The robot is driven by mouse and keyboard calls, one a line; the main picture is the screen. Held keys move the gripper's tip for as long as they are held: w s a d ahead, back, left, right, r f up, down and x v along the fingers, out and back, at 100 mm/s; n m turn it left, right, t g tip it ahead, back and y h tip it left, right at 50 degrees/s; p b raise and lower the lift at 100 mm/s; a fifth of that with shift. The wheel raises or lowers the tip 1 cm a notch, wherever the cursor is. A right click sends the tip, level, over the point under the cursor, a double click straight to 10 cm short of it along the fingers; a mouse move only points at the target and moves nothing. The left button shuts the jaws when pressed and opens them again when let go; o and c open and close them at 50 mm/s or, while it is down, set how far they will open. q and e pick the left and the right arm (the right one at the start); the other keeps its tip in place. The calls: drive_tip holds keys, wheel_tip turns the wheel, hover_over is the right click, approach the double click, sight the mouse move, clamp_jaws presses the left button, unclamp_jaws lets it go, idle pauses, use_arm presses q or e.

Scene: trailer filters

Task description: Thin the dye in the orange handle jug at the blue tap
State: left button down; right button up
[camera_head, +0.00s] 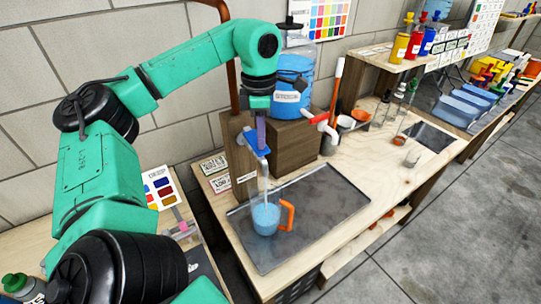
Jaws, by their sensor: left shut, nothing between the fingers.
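The jug (266,219) with the orange handle (288,215) stands upright on the dark metal tray, with light blue liquid inside. The blue tap (250,139) sticks out from a wooden block above it. A pale, clear streak that looks like running water (264,182) drops from under the tap into the jug. My left gripper (262,148) points down at the blue tap, shut and holding nothing. It overlaps the tap in the picture; whether they touch I cannot tell. My right gripper is not in view.
The dark tray (322,205) has free room right of the jug. A large blue-filled water bottle (293,84) stands on the wooden block behind.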

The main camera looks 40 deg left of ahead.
use_arm(q)
wheel_tip(320, 180, up, 8)
drive_tip(key=p, duration=0.6)
drive_tip(key=shift+r, duration=0.25)
idle(0.4)
